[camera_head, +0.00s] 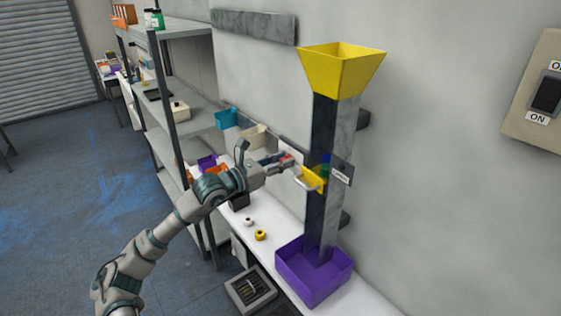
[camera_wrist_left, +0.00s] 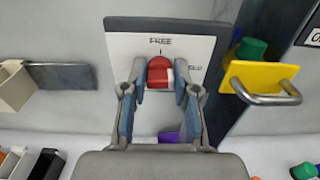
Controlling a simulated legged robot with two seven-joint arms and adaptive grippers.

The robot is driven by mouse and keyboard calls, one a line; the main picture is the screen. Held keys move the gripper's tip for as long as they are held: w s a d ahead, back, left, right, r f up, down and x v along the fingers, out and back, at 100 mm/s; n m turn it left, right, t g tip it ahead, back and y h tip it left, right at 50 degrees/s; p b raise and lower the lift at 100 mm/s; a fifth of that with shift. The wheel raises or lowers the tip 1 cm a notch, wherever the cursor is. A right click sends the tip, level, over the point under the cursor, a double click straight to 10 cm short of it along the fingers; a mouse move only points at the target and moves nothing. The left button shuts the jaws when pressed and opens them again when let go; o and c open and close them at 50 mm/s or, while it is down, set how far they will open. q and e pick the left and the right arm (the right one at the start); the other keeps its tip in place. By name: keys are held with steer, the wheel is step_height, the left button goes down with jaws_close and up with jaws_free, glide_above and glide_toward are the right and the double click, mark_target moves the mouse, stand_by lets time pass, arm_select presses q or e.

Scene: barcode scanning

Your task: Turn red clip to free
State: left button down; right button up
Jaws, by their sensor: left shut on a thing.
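The red clip (camera_wrist_left: 160,72) sits on a white panel (camera_wrist_left: 120,47) with a dark frame on the wall, seen in the left wrist view. "FREE" is written on the panel above the clip, and a partly hidden "HOLD" label is to its right. A short mark stands between the clip and "FREE". My left gripper (camera_wrist_left: 160,82) is shut on the red clip, one finger on each side. In the head view my left gripper (camera_head: 285,161) reaches the panel beside the tall chute, and the clip shows only as a small red spot. My right gripper is not in view.
Right of the panel stands a dark chute with a yellow funnel (camera_head: 343,66), a yellow gate with a metal handle (camera_wrist_left: 262,92) and a purple bin (camera_head: 306,288) below. A green object (camera_wrist_left: 251,48) shows behind the gate. Shelves (camera_head: 187,97) stand left.

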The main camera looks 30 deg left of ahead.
arm_select(q)
steer(key=shift+f, duration=0.1)
stand_by(0.3)
steer(key=n+b, duration=0.2)
steer(key=n, duration=0.1)
steer(key=shift+f+n+b, duration=0.1)
steer(key=shift+n+b, duration=0.2)
steer(key=n+b, duration=0.1)
steer(key=n, duration=0.3)
steer(key=shift+a+n, duration=0.1)
steer(key=shift+n, duration=0.2)
steer(key=n, duration=0.4)
steer(key=n+p, duration=0.1)
steer(key=n, duration=0.4)
steer(key=shift+f+n, duration=0.1)
steer(key=shift+n, duration=0.3)
